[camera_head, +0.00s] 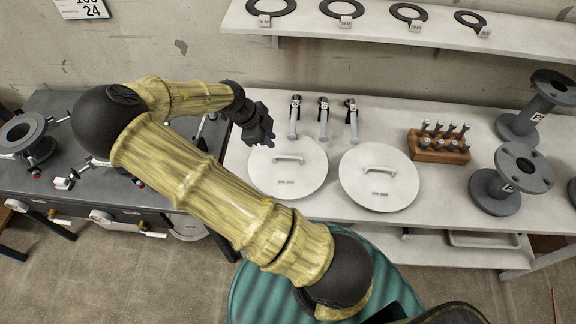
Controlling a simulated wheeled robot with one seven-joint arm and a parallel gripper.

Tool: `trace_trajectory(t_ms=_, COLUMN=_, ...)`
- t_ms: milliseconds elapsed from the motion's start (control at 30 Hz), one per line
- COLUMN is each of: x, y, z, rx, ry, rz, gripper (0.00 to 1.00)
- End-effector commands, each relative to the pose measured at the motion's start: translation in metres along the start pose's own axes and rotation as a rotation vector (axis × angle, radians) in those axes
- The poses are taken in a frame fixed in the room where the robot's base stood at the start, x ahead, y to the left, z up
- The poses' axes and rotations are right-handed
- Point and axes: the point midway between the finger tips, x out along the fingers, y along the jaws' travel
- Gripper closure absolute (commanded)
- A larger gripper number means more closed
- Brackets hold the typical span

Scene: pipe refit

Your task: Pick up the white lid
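Two round white lids with bar handles lie flat on the white workbench (455,183). The left lid (300,172) and the right lid (385,180) each have small dark lettering that I cannot read. My gripper (268,139), dark and small in view, is over the upper left edge of the left lid, left of and behind its handle. It seems to be above the lid, but the exact gap is not clear. Whether its fingers are open or shut cannot be made out. No object shows in it. My arm hides part of the bench's left side.
Several wrenches (323,120) lie behind the lids. A wooden block with bolts (438,146) and grey flanged pipe pieces (507,180) stand at the right. A shelf (300,22) with dark ring gaskets hangs above. A grey bench (60,180) with fittings is at the left.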

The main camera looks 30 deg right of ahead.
Motion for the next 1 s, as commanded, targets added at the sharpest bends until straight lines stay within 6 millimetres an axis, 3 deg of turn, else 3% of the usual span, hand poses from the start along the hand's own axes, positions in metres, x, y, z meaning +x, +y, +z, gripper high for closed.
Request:
trace_trajectory(t_ms=433, x=0.076, y=0.000, z=-0.001, rx=0.001, ry=0.001, rz=0.003, gripper=0.84)
trace_trajectory(t_ms=867, x=0.084, y=0.001, z=0.000, rx=-0.001, ry=0.000, rz=0.000, gripper=0.84)
trace_trajectory(t_ms=1000, x=0.096, y=0.001, z=-0.004, rx=0.001, ry=0.002, rz=0.003, gripper=0.84)
